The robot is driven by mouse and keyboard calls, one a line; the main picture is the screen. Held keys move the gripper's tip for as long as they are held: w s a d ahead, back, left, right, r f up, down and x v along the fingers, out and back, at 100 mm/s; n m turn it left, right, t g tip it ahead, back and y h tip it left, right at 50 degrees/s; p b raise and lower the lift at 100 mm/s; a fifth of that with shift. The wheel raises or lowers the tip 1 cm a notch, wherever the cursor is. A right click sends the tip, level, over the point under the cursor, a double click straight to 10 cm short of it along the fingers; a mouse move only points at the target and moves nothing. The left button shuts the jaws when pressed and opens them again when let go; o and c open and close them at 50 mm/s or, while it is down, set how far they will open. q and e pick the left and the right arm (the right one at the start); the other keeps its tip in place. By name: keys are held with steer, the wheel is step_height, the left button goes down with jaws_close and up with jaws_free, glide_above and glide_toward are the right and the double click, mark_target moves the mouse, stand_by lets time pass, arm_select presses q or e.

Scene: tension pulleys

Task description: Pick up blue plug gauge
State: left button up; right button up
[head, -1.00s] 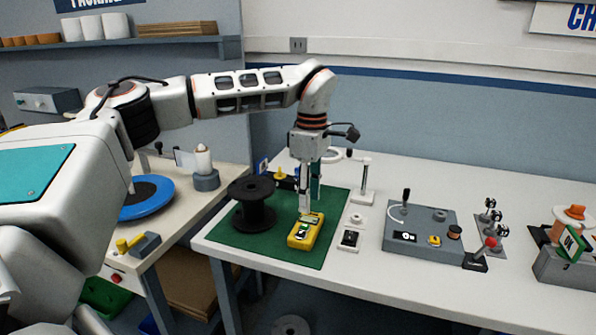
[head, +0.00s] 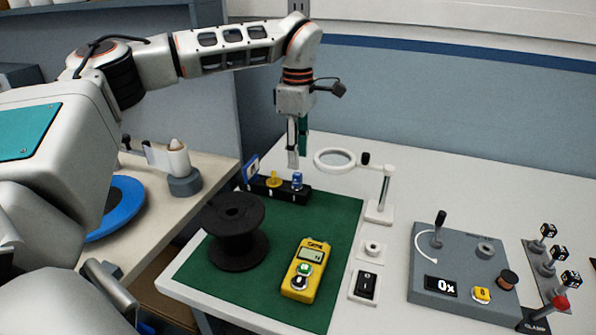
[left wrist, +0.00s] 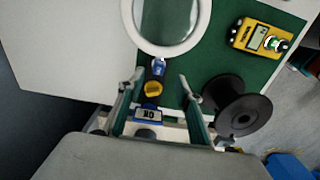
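The blue plug gauge (head: 297,181) stands upright at the right end of a black rack (head: 262,190) on the green mat (head: 335,215). A yellow plug gauge (head: 273,179) stands to its left in the same rack. My left gripper (head: 297,158) hangs pointing down above the rack, apart from the blue gauge. In the left wrist view the left gripper (left wrist: 161,80) is open and empty. The blue gauge (left wrist: 158,67) and yellow gauge (left wrist: 153,89) appear between its spread fingers. My right gripper is in neither view.
A white magnifier ring (head: 335,161) on a stand (head: 380,208) is close to the rack's right. A black spool (head: 235,230) and a yellow meter (head: 305,270) are on the mat. A grey control box (head: 460,262) stands further right. A blue sign (head: 251,168) is at the rack's left end.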

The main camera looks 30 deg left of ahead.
mark_target(297, 174)
arm_select(q)
steer(key=shift+w+a, duration=0.15)
steer(key=shift+w, duration=0.1)
steer(key=shift+f, duration=0.2)
step_height(297, 174, down, 2)
steer(key=shift+s+f+b, duration=0.1)
steer(key=shift+f+b, duration=0.05)
steer(key=shift+b, duration=0.15)
step_height(297, 174, down, 5)
steer(key=shift+f+b, duration=0.1)
steer(key=shift+b, duration=0.3)
steer(key=shift+c, duration=0.4)
jaws_close()
